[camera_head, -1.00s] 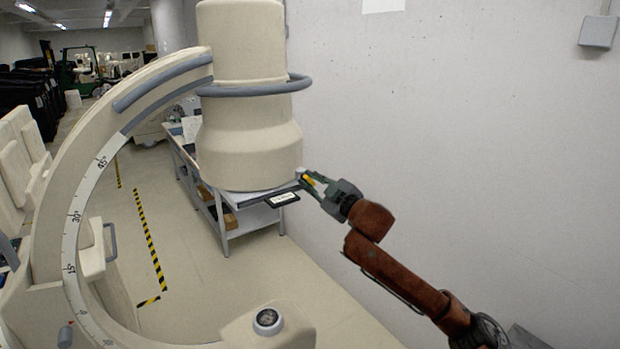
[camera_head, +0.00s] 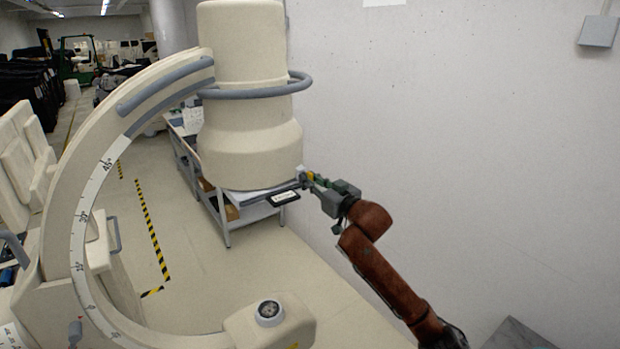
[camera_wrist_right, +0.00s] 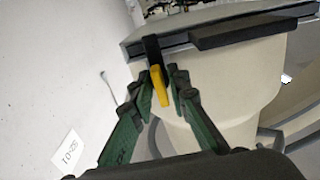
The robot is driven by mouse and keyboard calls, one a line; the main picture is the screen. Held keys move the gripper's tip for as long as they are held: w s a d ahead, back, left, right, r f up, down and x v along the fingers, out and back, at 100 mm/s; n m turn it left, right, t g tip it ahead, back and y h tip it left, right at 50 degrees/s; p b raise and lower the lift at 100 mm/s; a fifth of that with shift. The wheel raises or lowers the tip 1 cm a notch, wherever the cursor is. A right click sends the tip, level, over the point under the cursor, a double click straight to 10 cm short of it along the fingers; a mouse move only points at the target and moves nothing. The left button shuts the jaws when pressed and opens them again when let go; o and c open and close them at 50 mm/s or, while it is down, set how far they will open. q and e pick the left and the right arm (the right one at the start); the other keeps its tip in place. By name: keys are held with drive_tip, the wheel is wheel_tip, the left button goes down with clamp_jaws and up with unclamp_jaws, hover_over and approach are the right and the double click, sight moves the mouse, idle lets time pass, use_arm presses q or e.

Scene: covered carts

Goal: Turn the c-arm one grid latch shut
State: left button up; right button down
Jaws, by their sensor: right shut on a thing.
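The large cream c-arm head (camera_head: 250,155) hangs at the end of the curved c-arm. A flat grey grid plate (camera_head: 262,189) with a dark handle (camera_head: 284,198) sits under it; the wrist view shows this plate (camera_wrist_right: 225,24) and its dark handle (camera_wrist_right: 240,31) too. The yellow latch lever (camera_wrist_right: 160,86) is on a black mount at the plate's edge. My right gripper (camera_head: 308,179) is at that corner. In the wrist view, the green fingers of my right gripper (camera_wrist_right: 160,84) are shut on the yellow lever, one on each side. My left gripper is out of view.
A bare wall (camera_head: 450,140) stands close to the right of my right arm. The lower c-arm end (camera_head: 245,328) carries a round knob (camera_head: 269,312). A metal table (camera_head: 248,217) stands behind the head. Floor between the c-arm and the taped line (camera_head: 152,232) is clear.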

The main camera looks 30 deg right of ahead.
idle(0.5)
drive_tip(key=c, duration=2.1)
unclamp_jaws()
drive_tip(key=shift+d, duration=0.1)
drive_tip(key=shift+s, duration=0.15)
drive_tip(key=s, duration=0.8)
drive_tip(key=s+d, duration=0.1)
drive_tip(key=s, duration=0.2)
drive_tip(key=shift+s, duration=0.4)
